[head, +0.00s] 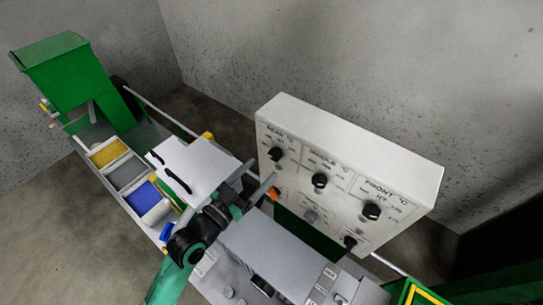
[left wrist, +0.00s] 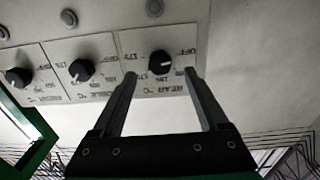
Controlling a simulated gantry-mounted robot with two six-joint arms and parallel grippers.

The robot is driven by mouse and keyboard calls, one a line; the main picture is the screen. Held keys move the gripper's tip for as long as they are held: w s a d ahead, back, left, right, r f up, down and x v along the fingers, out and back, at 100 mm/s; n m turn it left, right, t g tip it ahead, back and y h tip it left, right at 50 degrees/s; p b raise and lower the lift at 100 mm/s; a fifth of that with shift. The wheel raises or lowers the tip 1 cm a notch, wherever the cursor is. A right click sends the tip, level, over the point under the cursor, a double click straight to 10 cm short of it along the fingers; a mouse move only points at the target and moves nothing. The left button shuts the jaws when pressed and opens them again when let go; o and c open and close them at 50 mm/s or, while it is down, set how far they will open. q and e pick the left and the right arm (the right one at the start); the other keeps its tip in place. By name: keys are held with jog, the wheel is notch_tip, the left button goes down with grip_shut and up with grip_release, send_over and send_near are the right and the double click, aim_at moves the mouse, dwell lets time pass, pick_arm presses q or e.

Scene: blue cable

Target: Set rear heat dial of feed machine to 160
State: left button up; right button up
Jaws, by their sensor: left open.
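The rear heat dial (head: 276,154) is a black knob at the left end of the white control panel (head: 412,178). In the left wrist view the panel is upside down, and the rear dial (left wrist: 161,62) appears between my fingertips. Its pale pointer mark points roughly right in that view; the small scale is too blurred to read exactly. My left gripper (head: 260,171) is open in front of the panel's left end, with its fingers (left wrist: 160,73) on either side of the dial in the picture. I cannot tell whether they touch it. My right gripper is not in view.
The middle dial (head: 319,180) and front dial (head: 371,211) sit right of the rear dial. An orange knob (head: 273,193) and a lower black knob (head: 350,242) are below. A grey machine housing (head: 270,255) stands in front of the panel. Colored bins and a green hopper (head: 65,70) are left.

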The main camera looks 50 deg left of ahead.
aim_at(273, 158)
pick_arm(q)
jog(key=w, duration=0.5)
jog(key=shift+w+a, duration=0.35)
jog(key=shift+a, duration=0.05)
grip_shut()
